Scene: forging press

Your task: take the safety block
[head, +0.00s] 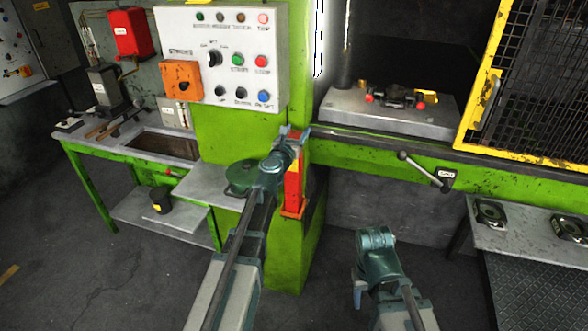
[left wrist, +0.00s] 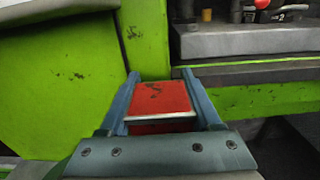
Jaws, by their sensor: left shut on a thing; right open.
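The safety block (head: 292,188) is a tall red block standing upright against the green press frame, right of the control panel. My left gripper (head: 294,140) is at the upper part of the block, and its wrist hides some of it. In the left wrist view, the fingers of my left gripper (left wrist: 166,98) are shut on the block, one on each side. The block's worn red top (left wrist: 158,97) shows between them. My right gripper (head: 376,240) is low in front of the press, apart from everything; it is open and seems empty.
A control panel (head: 220,55) with buttons is above the left arm. The press bed (head: 390,112) holds a die with red knobs. A yellow mesh guard (head: 530,80) stands at the right. A lever (head: 425,171) juts from the green beam. A green workbench (head: 85,147) is at left.

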